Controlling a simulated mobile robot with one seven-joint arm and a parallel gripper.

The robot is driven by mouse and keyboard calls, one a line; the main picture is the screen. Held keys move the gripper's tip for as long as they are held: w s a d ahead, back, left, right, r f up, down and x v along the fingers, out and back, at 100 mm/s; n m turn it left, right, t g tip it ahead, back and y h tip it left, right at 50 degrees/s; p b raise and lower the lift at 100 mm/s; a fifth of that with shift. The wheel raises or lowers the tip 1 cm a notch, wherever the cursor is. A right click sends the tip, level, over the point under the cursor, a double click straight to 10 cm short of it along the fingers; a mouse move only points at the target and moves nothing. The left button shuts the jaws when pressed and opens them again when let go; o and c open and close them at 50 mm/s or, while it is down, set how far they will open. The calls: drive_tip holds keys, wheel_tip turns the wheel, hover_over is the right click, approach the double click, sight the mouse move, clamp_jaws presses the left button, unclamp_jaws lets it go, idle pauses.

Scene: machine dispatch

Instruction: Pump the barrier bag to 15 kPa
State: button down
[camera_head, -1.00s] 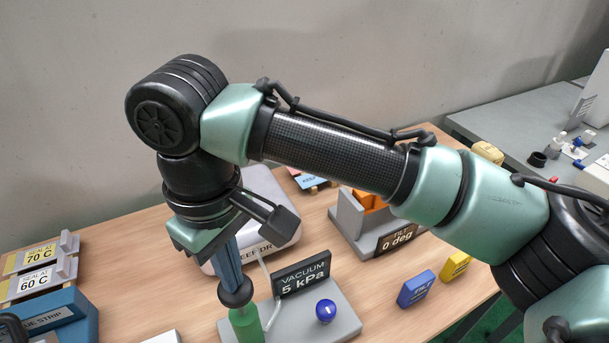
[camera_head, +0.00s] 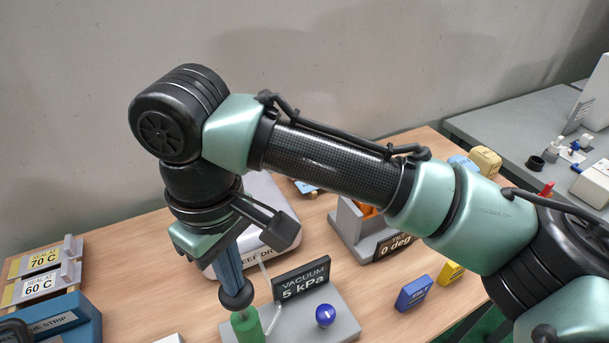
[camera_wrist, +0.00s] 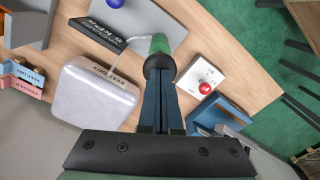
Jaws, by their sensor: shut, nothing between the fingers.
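The barrier bag (camera_head: 262,192) is a pale, puffed pack labelled "KEEP DRY" behind my gripper; it also shows in the wrist view (camera_wrist: 95,92). A pump with a green body (camera_head: 246,328) and a round black knob (camera_head: 236,294) stands in front of it. The vacuum display (camera_head: 302,278) reads 5 kPa. My gripper (camera_head: 233,280) points down, shut, with its fingertips at the knob and nothing between them. In the wrist view the knob (camera_wrist: 159,65) sits right at the fingertips. Whether they touch, I cannot tell.
A blue knob (camera_head: 325,314) is on the grey base by the display. A "TILT 0 deg" stand (camera_head: 394,246) and blue (camera_head: 413,293) and yellow (camera_head: 451,273) blocks lie right. Seal-temperature blocks (camera_head: 40,287) are at left. A white panel with a red button (camera_wrist: 203,88) is near the pump.

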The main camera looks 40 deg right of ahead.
drive_tip(key=shift+r+p, duration=2.2)
drive_tip(key=shift+r, duration=0.25)
